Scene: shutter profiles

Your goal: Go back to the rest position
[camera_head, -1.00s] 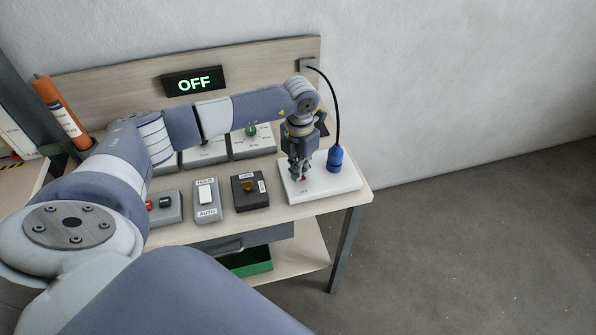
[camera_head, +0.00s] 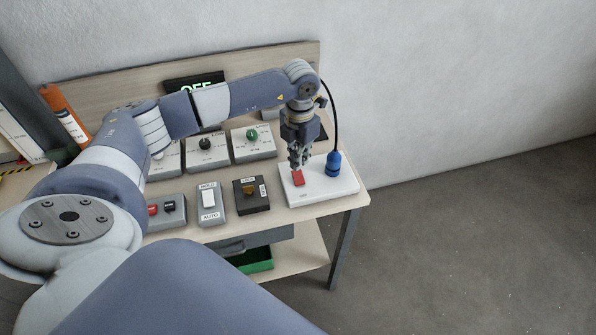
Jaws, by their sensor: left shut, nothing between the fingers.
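My left gripper (camera_head: 297,167) is shut and empty. It points down just above a red rocker switch (camera_head: 298,178) on a white panel (camera_head: 335,189) at the right end of the bench. A small gap seems to lie between the fingertips and the red switch. My left arm reaches across the bench from the left and covers part of the display (camera_head: 196,83), whose green text is partly hidden. My right gripper is not in view.
A blue plug (camera_head: 334,164) with a black cable stands on the white panel. Left of it are a black box with a brass key switch (camera_head: 249,190), a HOLD/AUTO switch (camera_head: 209,199), a red and black button box (camera_head: 166,210) and dial boxes (camera_head: 253,141). Open floor lies right.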

